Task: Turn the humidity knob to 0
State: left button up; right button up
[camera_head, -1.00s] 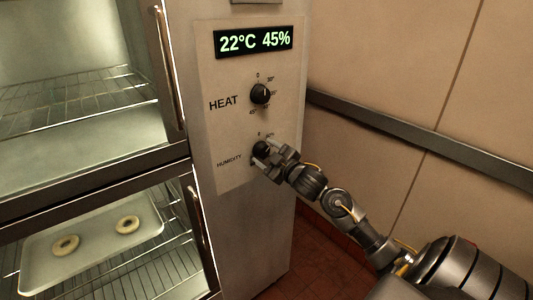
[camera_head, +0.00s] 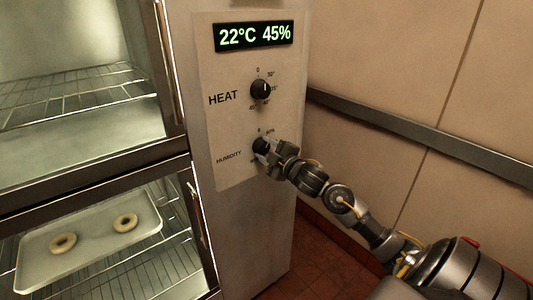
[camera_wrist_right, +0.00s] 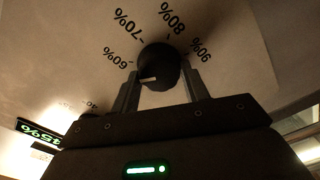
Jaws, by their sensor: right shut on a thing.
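The black round humidity knob (camera_head: 260,145) sits on the light control panel, right of the HUMIDITY label and below the heat knob. My right gripper (camera_head: 266,152) is at it, shut on its sides. In the right wrist view the humidity knob (camera_wrist_right: 159,67) is between the two fingers of my right gripper (camera_wrist_right: 160,88), with a pale pointer mark at its lower left. Marks from 60% to 90% show around it there. The display (camera_head: 254,37) reads 22°C 45%. My left gripper is not in view.
The heat knob (camera_head: 260,90) is just above. At left is a glass-fronted cabinet with wire racks (camera_head: 80,100) and a tray (camera_head: 40,275) bearing two ring-shaped pastries. A dark rail (camera_head: 420,128) runs along the wall at right.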

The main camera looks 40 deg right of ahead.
jog(key=n+b, duration=0.2)
jog(key=n, duration=0.1)
jog(key=shift+f, duration=0.25)
jog(key=shift+r+n+b, duration=0.1)
jog(key=shift+n+b, duration=0.9)
jog(key=shift+n, duration=0.5)
jog(key=o, duration=1)
jog(key=shift+s, duration=0.1)
